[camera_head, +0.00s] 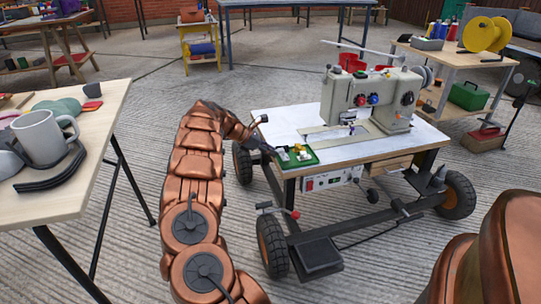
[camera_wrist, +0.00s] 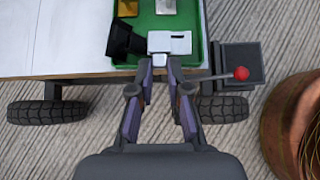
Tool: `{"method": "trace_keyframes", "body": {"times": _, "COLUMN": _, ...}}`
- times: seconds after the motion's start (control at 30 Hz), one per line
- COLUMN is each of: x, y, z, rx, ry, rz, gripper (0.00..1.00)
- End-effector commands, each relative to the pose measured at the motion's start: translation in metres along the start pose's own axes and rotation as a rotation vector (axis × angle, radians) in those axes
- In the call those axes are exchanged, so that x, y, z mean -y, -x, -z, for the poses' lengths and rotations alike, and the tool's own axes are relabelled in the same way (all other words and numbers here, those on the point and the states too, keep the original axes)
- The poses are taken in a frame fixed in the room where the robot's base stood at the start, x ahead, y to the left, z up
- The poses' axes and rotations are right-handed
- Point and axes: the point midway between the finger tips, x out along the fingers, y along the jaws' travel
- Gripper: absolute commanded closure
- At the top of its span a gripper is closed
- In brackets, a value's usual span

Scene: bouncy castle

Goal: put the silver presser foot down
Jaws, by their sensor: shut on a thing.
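The silver presser foot (camera_wrist: 168,42) is a small pale metal block with a dark square opening. My gripper (camera_wrist: 161,66) is shut on its near edge in the wrist view. The foot is over the near end of a green tray (camera_wrist: 199,35); I cannot tell whether it touches the tray floor. In the head view my gripper (camera_head: 271,149) is at the left edge of the tray (camera_head: 312,161), which lies on the front left corner of the sewing table (camera_head: 270,121).
In the tray are a black piece (camera_wrist: 124,41) touching or close to the foot's left side, a gold piece (camera_wrist: 128,7) and another silver piece (camera_wrist: 166,6). The sewing machine (camera_head: 366,98) stands behind. A red-knobbed lever (camera_wrist: 241,73) is right of my fingers.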

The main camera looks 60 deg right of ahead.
Motion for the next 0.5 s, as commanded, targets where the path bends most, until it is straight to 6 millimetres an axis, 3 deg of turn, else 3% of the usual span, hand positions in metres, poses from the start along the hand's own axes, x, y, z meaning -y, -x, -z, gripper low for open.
{"method": "trace_keyframes", "body": {"times": 0.07, "x": 0.0009, "y": -0.0083, "z": 0.0081, "rx": 0.000, "ry": 0.003, "rz": 0.003, "gripper": 1.00}}
{"method": "trace_keyframes", "body": {"times": 0.27, "x": 0.0006, "y": -0.0072, "z": 0.0073, "rx": 0.001, "ry": 0.000, "rz": 0.002, "gripper": 1.00}}
{"method": "trace_keyframes", "body": {"times": 0.3, "x": 0.0006, "y": -0.0071, "z": 0.0072, "rx": 0.001, "ry": 0.000, "rz": 0.001, "gripper": 0.81}}
{"method": "trace_keyframes", "body": {"times": 0.5, "x": 0.0006, "y": -0.0069, "z": 0.0069, "rx": 0.001, "ry": 0.000, "rz": 0.001, "gripper": 0.60}}
